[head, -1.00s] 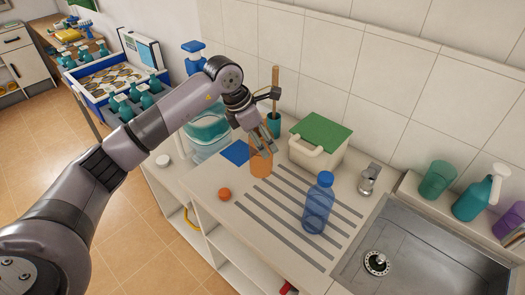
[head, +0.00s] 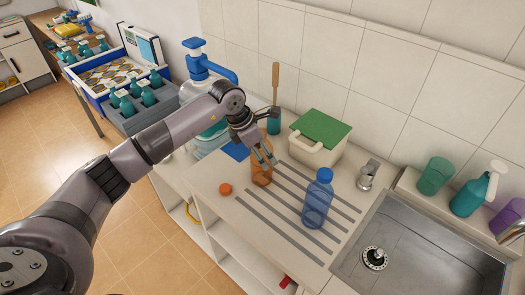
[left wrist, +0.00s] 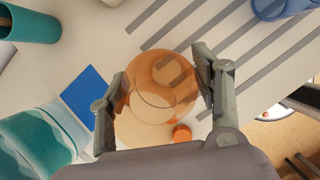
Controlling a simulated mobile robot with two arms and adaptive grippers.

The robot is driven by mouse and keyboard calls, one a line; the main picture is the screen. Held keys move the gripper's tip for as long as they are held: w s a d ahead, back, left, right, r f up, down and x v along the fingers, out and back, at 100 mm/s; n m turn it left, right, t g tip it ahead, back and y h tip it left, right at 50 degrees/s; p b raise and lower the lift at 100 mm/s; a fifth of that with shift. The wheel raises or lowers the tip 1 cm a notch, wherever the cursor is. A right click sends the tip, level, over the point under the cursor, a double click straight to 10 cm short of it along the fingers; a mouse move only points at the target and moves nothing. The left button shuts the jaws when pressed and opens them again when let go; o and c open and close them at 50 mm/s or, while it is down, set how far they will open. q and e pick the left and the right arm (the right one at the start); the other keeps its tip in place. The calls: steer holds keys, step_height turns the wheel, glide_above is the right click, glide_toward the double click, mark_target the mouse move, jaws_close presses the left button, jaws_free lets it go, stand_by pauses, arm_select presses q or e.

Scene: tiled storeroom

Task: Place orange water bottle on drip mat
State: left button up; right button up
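The orange water bottle (head: 261,175) is see-through and upright over the worktop, beside the left end of the grey stripes. My left gripper (head: 264,158) is shut on its upper part. In the left wrist view the bottle (left wrist: 155,100) fills the space between the two fingers (left wrist: 160,88). Whether its base touches the worktop I cannot tell. A flat blue square mat (left wrist: 84,92), which looks like the drip mat, lies to one side of the bottle. In the head view this mat (head: 236,150) is partly hidden by my arm. My right gripper is not in view.
A blue bottle (head: 317,200) stands on the grey stripes. A small round orange object (head: 225,189) lies near the front edge. A green-lidded box (head: 318,139), a teal cup (head: 273,123) with a wooden handle and a water jug with a blue pump (head: 196,58) stand behind.

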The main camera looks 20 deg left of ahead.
arm_select(q)
steer(key=o, duration=0.3)
